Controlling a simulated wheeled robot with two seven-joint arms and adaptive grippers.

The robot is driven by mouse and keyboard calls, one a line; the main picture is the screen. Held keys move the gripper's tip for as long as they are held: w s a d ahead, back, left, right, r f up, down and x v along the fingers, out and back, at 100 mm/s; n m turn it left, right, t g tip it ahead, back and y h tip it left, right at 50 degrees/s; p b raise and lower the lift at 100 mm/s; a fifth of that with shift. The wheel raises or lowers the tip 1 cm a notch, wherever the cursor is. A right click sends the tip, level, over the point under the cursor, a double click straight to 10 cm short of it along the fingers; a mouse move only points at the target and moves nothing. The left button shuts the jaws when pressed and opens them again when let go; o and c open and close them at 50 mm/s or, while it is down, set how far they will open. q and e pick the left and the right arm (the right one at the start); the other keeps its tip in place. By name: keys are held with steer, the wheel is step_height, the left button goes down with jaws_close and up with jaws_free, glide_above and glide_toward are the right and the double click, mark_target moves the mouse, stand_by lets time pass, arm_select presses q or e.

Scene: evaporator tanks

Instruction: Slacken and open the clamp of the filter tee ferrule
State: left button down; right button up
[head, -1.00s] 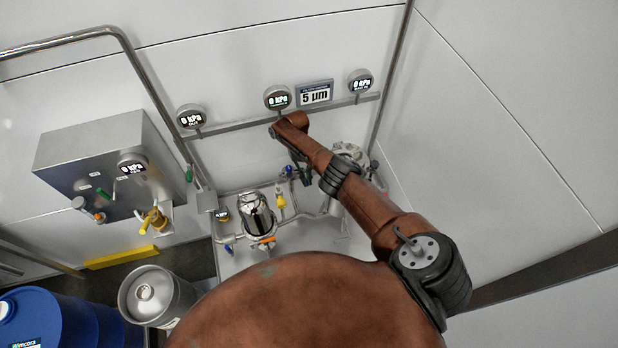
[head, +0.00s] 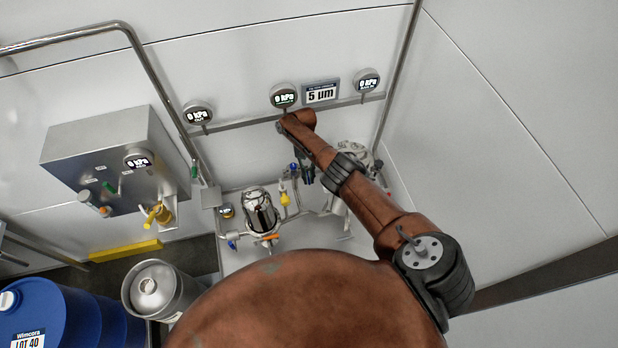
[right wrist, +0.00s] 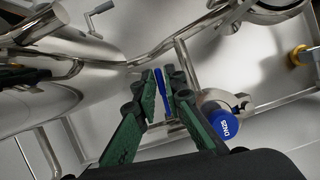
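My right gripper (head: 307,178) is at the pipework below the gauge rail, partly hidden by my forearm. In the right wrist view its two green fingers (right wrist: 164,84) stand apart. A slim blue part (right wrist: 161,92) shows between them; I cannot tell whether they touch it. A steel pipe (right wrist: 150,62) runs just beyond the fingertips. A fitting with a bent steel handle (right wrist: 98,14) sits on the steel body at upper left. I cannot tell which fitting is the filter tee ferrule clamp. My left gripper is not in view.
A blue DN25 cap (right wrist: 226,124) is close to the right finger. A steel vessel (head: 260,212) stands left of my arm. A steel housing (head: 352,158) is partly behind my forearm. A keg (head: 152,288) and blue drum (head: 50,315) stand at lower left.

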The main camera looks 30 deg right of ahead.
steer(key=o, duration=0.3)
steer(key=shift+s, duration=0.1)
